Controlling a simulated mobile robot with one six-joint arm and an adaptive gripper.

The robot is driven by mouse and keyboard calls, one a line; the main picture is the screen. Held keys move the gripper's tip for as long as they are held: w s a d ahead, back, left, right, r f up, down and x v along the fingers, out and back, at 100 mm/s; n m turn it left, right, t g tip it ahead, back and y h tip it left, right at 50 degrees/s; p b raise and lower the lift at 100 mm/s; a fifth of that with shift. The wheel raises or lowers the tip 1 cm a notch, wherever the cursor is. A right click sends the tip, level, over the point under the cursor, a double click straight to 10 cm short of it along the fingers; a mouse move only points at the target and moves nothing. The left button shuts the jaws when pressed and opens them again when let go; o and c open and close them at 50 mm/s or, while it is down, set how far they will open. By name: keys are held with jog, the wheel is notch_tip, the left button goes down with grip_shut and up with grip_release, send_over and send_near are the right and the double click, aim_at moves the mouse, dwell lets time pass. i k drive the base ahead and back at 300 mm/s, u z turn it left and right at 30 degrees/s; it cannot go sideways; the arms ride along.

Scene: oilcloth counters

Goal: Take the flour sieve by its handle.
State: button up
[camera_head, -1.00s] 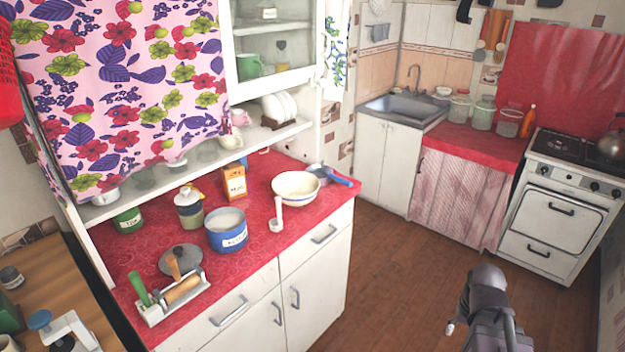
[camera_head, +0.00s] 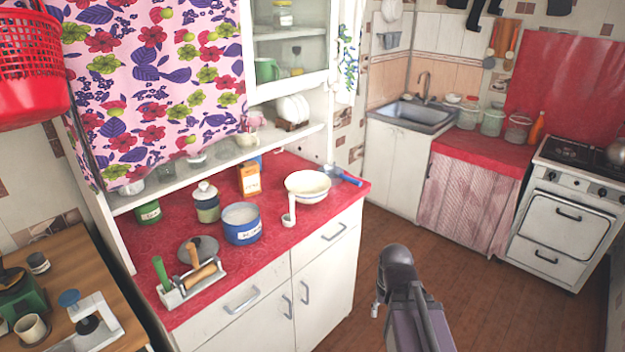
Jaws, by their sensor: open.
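The flour sieve appears to be the grey metal piece with a blue handle (camera_head: 347,177) at the right end of the red counter (camera_head: 185,308). It lies behind and to the right of a cream bowl (camera_head: 307,186), which hides part of it. The handle points right, toward the counter's right edge. Part of my own dark arm stands at the lower middle, in front of the floor and apart from the counter. I cannot make out my gripper's fingers.
A white ladle stands by the bowl. A blue pot (camera_head: 241,224), a lidded jar (camera_head: 207,203), an orange carton (camera_head: 250,180) and a utensil rack (camera_head: 193,287) share the counter. Shelves rise behind it. The brown floor (camera_head: 480,295) to the right is open.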

aim_at(336, 174)
jog(key=u, duration=1)
jog(key=i, duration=0.45)
jog(key=z, duration=0.2)
